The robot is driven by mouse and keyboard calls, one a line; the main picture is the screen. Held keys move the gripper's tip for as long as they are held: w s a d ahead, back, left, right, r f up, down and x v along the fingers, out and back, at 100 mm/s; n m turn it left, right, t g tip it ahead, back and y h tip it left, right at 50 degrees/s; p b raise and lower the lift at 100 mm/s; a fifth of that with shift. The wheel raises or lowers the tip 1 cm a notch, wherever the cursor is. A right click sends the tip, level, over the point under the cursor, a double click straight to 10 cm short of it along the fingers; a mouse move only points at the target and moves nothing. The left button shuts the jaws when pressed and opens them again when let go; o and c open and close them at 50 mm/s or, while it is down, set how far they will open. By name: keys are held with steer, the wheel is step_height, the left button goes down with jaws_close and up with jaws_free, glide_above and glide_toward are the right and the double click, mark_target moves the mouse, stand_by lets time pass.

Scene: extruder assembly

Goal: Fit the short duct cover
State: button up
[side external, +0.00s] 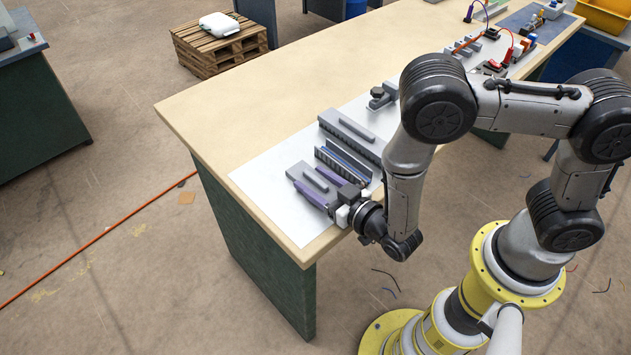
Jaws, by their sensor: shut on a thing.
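The contact is small and partly hidden by my gripper's dark body. I cannot tell whether the cover rests on the mat or is just above it. A slotted duct (344,160) with blue inside stands open just behind it, apart from the cover.
A longer grey ribbed piece (352,139) lies behind the slotted duct. A grey clamp-like part (381,96) stands farther back. Wired parts (494,66) sit at the table's far end. The wooden tabletop (240,110) left of the white mat (262,180) is clear.

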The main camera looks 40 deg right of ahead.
mark_target(315, 178)
steer(key=shift+r, duration=0.1)
steer(key=shift+r, duration=4.95)
steer(key=o, duration=0.8)
steer(key=c, duration=0.8)
